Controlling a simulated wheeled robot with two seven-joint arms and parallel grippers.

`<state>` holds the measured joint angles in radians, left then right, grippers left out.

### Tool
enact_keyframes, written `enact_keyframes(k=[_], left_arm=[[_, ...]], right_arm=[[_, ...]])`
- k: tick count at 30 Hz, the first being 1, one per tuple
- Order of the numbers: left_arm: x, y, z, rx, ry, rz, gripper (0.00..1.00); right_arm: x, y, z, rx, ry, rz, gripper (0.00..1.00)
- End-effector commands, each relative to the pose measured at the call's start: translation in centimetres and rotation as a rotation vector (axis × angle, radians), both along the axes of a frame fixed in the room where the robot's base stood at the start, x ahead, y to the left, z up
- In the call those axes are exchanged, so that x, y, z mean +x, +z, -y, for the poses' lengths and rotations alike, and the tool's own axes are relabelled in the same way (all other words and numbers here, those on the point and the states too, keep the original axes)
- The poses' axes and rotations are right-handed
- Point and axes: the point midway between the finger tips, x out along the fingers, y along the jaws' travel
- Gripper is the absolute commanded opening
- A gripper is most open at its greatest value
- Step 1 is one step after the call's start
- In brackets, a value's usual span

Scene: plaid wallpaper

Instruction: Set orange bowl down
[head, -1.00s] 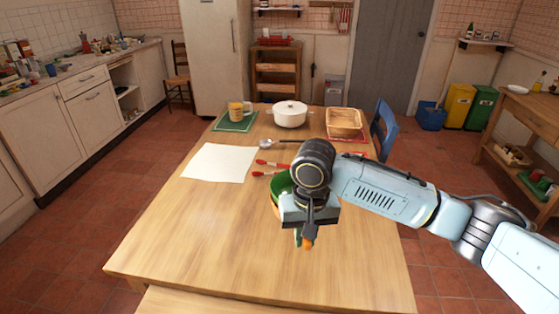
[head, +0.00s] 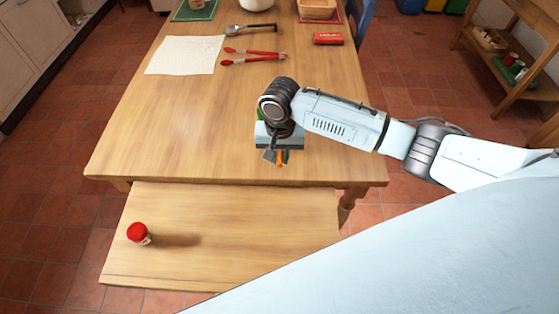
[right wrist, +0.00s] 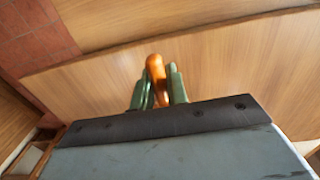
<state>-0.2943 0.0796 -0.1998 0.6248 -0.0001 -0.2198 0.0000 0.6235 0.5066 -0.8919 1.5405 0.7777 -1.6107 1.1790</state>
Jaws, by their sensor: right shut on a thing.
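The orange bowl (right wrist: 156,72) shows in the right wrist view only as a narrow orange part between the two green fingers of my right gripper (right wrist: 157,88). The gripper is shut on it. In the head view my right gripper (head: 277,158) is over the near part of the wooden table (head: 190,130), close to its front edge. A sliver of orange shows at the fingers there; my wrist hides most of the bowl. I cannot tell whether the bowl touches the table. My left gripper is not in view.
A white cloth (head: 185,55), red tongs (head: 255,55), a ladle (head: 250,31), a red box (head: 327,38) and a basket (head: 318,8) are farther back. A red-lidded jar (head: 138,234) stands on the bench (head: 225,230) in front. The table's near left is clear.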

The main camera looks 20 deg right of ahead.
Motion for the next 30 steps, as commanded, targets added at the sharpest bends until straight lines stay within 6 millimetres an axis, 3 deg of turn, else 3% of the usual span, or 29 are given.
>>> enact_keyframes(k=[10, 21, 22, 24, 27, 30], left_arm=[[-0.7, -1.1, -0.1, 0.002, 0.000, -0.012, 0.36], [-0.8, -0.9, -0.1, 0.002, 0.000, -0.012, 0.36], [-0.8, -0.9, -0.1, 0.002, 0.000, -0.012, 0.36], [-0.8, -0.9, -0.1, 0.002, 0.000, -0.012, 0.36], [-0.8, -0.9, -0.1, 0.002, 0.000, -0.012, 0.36], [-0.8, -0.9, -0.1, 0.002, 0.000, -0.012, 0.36]], right_arm=[[0.1, -3.7, 0.0, 0.000, 0.001, 0.004, 0.00], [0.1, -3.9, 0.0, 0.001, 0.001, 0.005, 0.00], [0.0, -4.0, 0.0, 0.000, 0.001, 0.001, 0.18], [0.0, -4.0, 0.0, 0.000, 0.001, 0.001, 0.27], [0.0, -4.0, 0.0, 0.000, 0.001, 0.001, 0.37], [0.0, -4.0, 0.0, 0.000, 0.001, 0.001, 0.37]])
